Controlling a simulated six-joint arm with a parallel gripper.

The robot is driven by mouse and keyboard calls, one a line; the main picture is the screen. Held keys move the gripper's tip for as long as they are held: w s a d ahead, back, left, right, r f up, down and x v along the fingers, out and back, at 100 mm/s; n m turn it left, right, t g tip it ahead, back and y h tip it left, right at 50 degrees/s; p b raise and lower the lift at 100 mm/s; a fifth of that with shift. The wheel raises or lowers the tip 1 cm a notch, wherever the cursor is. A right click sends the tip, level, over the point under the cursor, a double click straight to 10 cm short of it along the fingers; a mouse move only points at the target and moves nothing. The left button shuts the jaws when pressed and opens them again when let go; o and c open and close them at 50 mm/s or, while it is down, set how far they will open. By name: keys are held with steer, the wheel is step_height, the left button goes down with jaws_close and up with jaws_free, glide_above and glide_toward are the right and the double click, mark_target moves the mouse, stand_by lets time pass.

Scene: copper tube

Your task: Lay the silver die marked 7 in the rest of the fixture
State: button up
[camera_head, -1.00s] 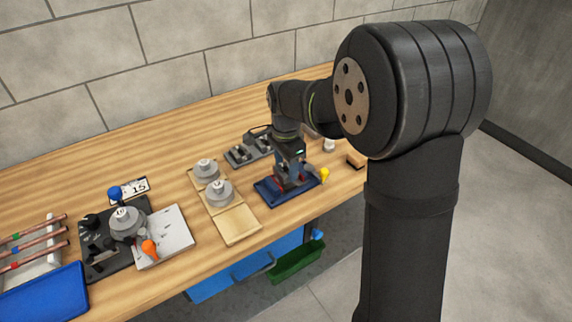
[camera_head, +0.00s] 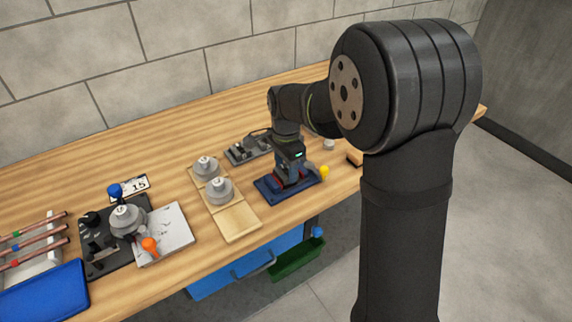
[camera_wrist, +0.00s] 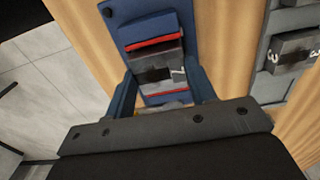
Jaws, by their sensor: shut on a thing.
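The silver die (camera_wrist: 157,65) has a dark slot and a mark at its right end that looks like a 7. My gripper (camera_wrist: 163,88) is shut on it, with one blue finger at each side. The die is over or in a blue fixture (camera_wrist: 160,24) with red strips. I cannot tell whether it touches the rest. In the head view the blue fixture (camera_head: 268,190) lies on the bench, with my gripper (camera_head: 287,183) low over it. The die is hidden there.
A grey rack (camera_head: 240,154) with blocks stands behind the blue fixture; one block marked 3 (camera_wrist: 296,46) shows in the wrist view. A wooden tray (camera_head: 238,222) with round grey pieces is on the left. A yellow knob (camera_head: 324,171) is close on the right.

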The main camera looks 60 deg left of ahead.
mark_target(286, 170)
steer(key=shift+f, duration=0.3)
steer(key=o, duration=1.4)
step_height(286, 170, up, 17)
steer(key=shift+r, duration=0.2)
step_height(286, 170, down, 17)
steer(key=shift+f, duration=0.2)
steer(key=shift+r, duration=0.1)
stand_by(0.3)
